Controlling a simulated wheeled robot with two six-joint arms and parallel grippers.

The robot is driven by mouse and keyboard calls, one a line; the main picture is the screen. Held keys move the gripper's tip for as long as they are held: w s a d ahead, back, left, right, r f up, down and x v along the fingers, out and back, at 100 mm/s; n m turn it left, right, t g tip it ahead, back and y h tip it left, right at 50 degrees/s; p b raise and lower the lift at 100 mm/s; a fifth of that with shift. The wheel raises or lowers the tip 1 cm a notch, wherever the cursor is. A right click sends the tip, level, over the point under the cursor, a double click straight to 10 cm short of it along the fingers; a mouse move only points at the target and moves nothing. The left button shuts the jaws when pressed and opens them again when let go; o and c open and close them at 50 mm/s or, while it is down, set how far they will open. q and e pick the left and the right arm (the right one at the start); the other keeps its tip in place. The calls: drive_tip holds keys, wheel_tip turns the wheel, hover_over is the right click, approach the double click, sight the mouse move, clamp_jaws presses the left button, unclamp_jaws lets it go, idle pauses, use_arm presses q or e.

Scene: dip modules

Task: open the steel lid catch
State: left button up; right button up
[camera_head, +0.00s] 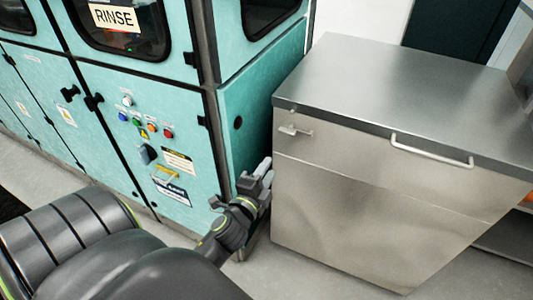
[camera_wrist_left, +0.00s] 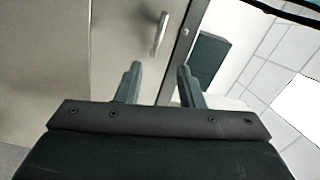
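The steel lid catch (camera_head: 295,131) is a small metal lever at the upper left of the steel cabinet's front, just under the lid (camera_head: 410,85). My left gripper (camera_head: 265,172) is below and to the left of the catch, near the cabinet's left front edge, apart from the catch. In the left wrist view its two fingers (camera_wrist_left: 158,82) are spread with nothing between them. A short metal bar (camera_wrist_left: 160,34) shows beyond the fingertips on the steel front; it looks like the catch. The lid lies flat and closed. My right gripper is not in view.
The steel cabinet (camera_head: 345,215) has a bar handle (camera_head: 432,150) on the lid's front, right of the catch. A teal machine (camera_head: 245,100) with coloured buttons stands close on the left, with a narrow gap between. Grey floor is clear in front.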

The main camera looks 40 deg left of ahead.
sight(296, 131)
use_arm(q)
drive_tip(key=shift+w+f, duration=0.1)
drive_tip(key=shift+f, duration=0.1)
drive_tip(key=c, duration=0.4)
drive_tip(key=f+m+b, duration=0.1)
drive_tip(key=m+b, duration=0.1)
drive_tip(key=w+f+m+b, duration=0.1)
drive_tip(key=m, duration=0.1)
drive_tip(key=w+f+m+t+b, duration=0.1)
drive_tip(key=f+m+b, duration=0.1)
drive_tip(key=shift+w+d+f+y+b, duration=0.1)
drive_tip(key=shift+w+d+y+b, duration=0.1)
drive_tip(key=shift+y+b, duration=0.15)
clamp_jaws()
drive_tip(key=w+d+f+m+t+b, duration=0.2)
drive_tip(key=w+f+m+b, duration=0.35)
drive_tip(key=m, duration=0.85)
drive_tip(key=x, duration=0.6)
drive_tip(key=r+x, duration=0.1)
drive_tip(key=x, duration=0.3)
drive_tip(key=shift+s+d, duration=0.1)
drive_tip(key=shift+s, duration=0.05)
drive_tip(key=shift+s+r+p, duration=0.1)
drive_tip(key=shift+r+p, duration=1.75)
drive_tip(key=shift+p, duration=0.1)
